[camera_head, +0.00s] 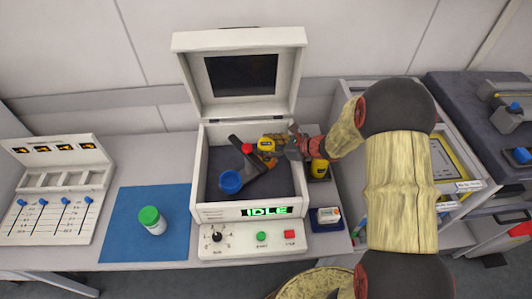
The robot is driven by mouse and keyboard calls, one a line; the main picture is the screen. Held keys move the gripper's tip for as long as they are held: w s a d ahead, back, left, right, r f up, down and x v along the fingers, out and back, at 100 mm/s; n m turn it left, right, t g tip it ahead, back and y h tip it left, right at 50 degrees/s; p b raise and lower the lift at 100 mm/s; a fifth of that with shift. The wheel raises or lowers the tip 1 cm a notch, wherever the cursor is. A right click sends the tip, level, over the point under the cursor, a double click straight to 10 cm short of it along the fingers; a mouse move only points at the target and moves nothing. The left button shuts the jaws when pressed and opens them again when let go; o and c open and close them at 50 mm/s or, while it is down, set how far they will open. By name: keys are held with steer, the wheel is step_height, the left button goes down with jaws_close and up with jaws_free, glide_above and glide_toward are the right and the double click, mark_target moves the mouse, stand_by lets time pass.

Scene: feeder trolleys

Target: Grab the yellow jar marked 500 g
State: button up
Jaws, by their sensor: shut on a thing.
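My gripper (270,155) is over the open box of the white machine, reaching in from the right. It is shut on a yellow jar (267,143) with a dark marking, held above the dark floor of the box. The marking is too small to read, and the fingers hide part of the jar. A second yellow jar (319,168) stands to the right, just outside the box, partly hidden by my arm; its marking is also unreadable.
The white machine (207,211) has its lid (187,41) up and its display reads IDLE. A blue cup (231,181) and a red ball (247,148) show inside. A green-capped jar (152,220) stands on a blue mat (118,215).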

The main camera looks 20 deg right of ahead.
steer(key=c, duration=0.4)
steer(key=shift+r, duration=0.1)
